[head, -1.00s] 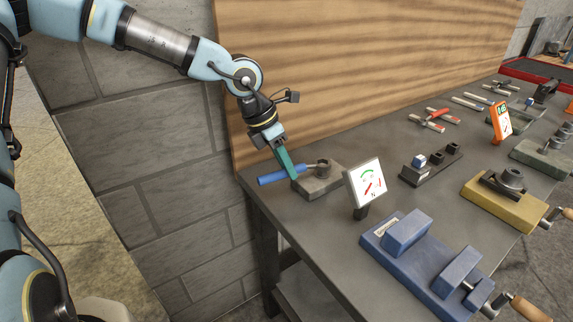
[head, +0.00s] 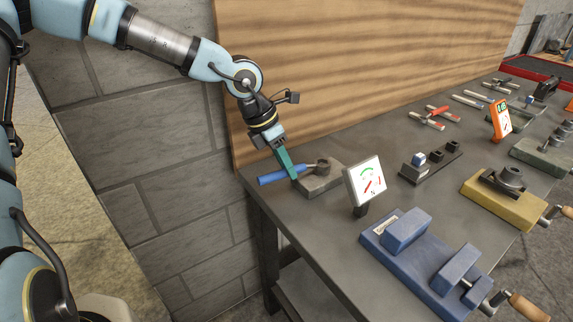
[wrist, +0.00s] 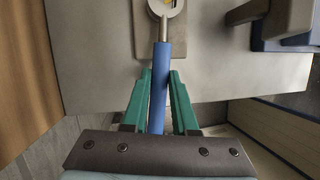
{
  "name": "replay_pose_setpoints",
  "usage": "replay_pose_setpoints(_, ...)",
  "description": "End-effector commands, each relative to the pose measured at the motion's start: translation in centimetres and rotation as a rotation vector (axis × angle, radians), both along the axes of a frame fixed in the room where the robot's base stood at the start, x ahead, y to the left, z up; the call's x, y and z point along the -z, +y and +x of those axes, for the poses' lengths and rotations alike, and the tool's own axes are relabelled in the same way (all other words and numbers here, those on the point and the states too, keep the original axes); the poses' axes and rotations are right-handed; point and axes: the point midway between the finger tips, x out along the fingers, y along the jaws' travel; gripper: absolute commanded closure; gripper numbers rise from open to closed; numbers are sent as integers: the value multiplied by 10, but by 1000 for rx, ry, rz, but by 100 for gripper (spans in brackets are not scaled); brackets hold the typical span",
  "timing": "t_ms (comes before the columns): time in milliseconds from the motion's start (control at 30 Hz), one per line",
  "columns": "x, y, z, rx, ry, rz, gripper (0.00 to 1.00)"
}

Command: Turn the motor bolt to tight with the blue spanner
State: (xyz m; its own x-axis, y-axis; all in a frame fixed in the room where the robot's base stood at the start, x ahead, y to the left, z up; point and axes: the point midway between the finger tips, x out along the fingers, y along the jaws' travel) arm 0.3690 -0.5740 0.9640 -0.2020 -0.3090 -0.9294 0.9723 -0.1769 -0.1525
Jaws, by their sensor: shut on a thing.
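The blue spanner (head: 280,175) lies level at the bench's left end, its blue handle pointing left. My gripper (head: 291,174) is shut on its handle, with green fingers on either side. In the wrist view the handle (wrist: 161,75) runs between the fingertips (wrist: 160,76), and the spanner's metal ring head sits around a brassy bolt (wrist: 161,3), partly cut off by the frame edge. The motor block (head: 322,184) is a grey base under the spanner head. A white dial card (head: 365,180) stands beside it, with a green arc, a red mark and a needle.
A dark socket holder (head: 431,165) stands behind the dial. Red-handled tools (head: 432,118) lie farther back. A wooden panel (head: 360,70) backs the bench.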

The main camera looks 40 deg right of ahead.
Motion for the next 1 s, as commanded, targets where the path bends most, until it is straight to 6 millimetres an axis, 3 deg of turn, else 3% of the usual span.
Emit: replay_pose_setpoints(1000, 16, 1, -2, -19, -2, 1, 100)
